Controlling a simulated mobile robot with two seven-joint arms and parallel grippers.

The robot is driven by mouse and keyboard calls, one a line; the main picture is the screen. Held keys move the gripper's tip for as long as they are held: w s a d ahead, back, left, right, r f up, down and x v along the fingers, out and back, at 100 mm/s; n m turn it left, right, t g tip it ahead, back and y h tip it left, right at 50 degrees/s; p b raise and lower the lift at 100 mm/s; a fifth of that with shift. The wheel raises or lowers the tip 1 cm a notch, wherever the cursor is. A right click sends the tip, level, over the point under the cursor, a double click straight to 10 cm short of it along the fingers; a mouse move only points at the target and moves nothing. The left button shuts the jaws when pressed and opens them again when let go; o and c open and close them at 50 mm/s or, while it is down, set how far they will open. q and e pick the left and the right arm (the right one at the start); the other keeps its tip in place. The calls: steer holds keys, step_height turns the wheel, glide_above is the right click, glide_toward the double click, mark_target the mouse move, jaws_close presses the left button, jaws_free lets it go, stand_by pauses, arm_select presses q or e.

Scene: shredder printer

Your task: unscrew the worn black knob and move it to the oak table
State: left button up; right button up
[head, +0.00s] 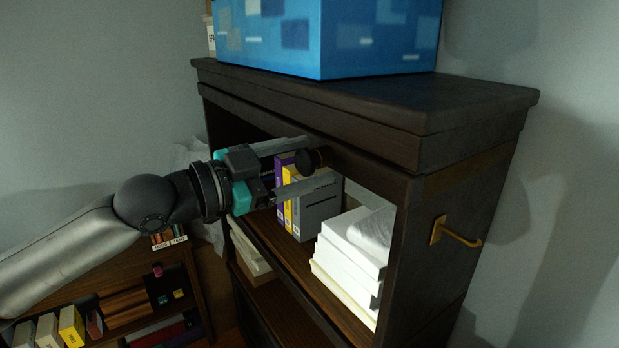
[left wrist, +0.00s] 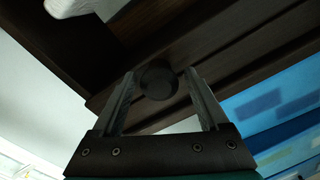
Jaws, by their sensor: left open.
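The black knob (head: 307,162) is a small dark round piece on the front rail of the dark wooden cabinet (head: 420,155), under its top. In the left wrist view the knob (left wrist: 158,81) shows as a dark disc between the fingers, with a gap on each side. My left gripper (head: 312,164) is open, its two fingers above and below the knob in the head view; they do not appear to touch it. The left wrist view shows the same open gripper (left wrist: 160,82). My right gripper is not in view. I cannot identify the oak table in these frames.
A blue box (head: 320,38) stands on the cabinet top. Inside the cabinet are purple, yellow and grey boxes (head: 318,210) and stacks of white paper (head: 350,255). A brass hook (head: 455,233) sticks out of the cabinet's right side. A low bookshelf (head: 190,285) is at lower left.

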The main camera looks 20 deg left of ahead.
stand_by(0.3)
arm_select(q)
steer(key=shift+f+m+b, duration=0.15)
steer(key=shift+m+b, duration=0.35)
steer(key=shift+m, duration=1.6)
steer(key=shift+m+b, duration=0.3)
steer(key=shift+m, duration=0.7)
steer(key=m, duration=0.4)
steer(key=shift+p, duration=0.4)
steer(key=shift+c, duration=0.4)
steer(key=shift+r, duration=0.2)
jaws_close()
